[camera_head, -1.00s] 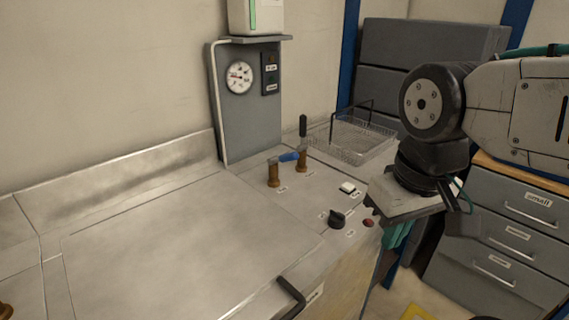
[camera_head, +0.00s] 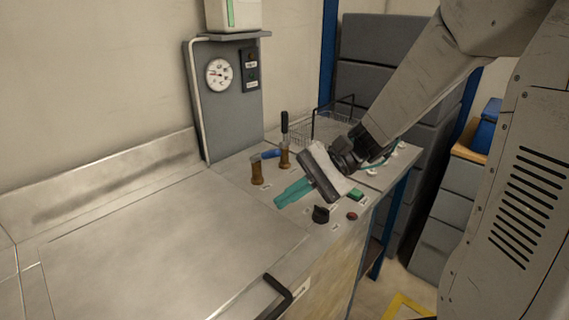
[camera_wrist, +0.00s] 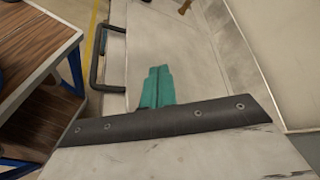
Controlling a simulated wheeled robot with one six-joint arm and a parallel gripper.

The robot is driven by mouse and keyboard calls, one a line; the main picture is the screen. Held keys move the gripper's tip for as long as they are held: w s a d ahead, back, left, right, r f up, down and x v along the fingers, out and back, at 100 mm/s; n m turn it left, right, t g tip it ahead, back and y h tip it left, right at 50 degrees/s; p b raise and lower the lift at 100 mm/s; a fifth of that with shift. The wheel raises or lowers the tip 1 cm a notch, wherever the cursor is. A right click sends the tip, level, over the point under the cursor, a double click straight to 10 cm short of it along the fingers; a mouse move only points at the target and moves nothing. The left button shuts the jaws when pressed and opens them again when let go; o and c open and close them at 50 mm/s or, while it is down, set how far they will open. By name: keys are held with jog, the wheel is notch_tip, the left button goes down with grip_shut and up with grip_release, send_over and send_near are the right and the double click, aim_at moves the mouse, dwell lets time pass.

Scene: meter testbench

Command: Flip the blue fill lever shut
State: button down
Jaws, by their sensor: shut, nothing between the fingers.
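The blue lever (camera_head: 271,153) lies roughly level between two brass valve posts at the back of the steel bench. It reaches from the top of the left post (camera_head: 257,171) towards the right post (camera_head: 284,157). My gripper (camera_head: 278,202) is over the bench panel, in front and to the right of the posts, apart from the lever. Its teal fingers are together and empty. In the wrist view the fingers (camera_wrist: 157,87) point over the steel top, with a brass post (camera_wrist: 184,6) at the top edge. The blue lever is not clear there.
A black lever (camera_head: 284,122) stands upright on the right post. A black knob (camera_head: 320,214) and red button (camera_head: 352,216) sit just in front of my gripper. A gauge panel (camera_head: 229,110) rises behind; a wire basket (camera_head: 325,124) is beyond. The bench top at left is clear.

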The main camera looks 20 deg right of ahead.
jog(key=w+d+f+m+t+y, duration=0.4)
jog(key=w+d+m+t, duration=0.25)
jog(key=w, duration=0.35)
jog(key=m+t+h, duration=0.3)
jog(key=m+t, duration=0.5)
jog(key=t, duration=0.1)
send_near(266, 155)
jog(key=s+d, duration=0.1)
jog(key=s+d+f, duration=0.1)
jog(key=d, duration=0.1)
jog(key=s+d+f, duration=0.1)
jog(key=shift+d, duration=0.35)
jog(key=x, duration=1)
jog(key=shift+w+d+r+h, duration=0.1)
jog(key=shift+w+d+h, duration=0.05)
jog(key=shift+h, duration=0.15)
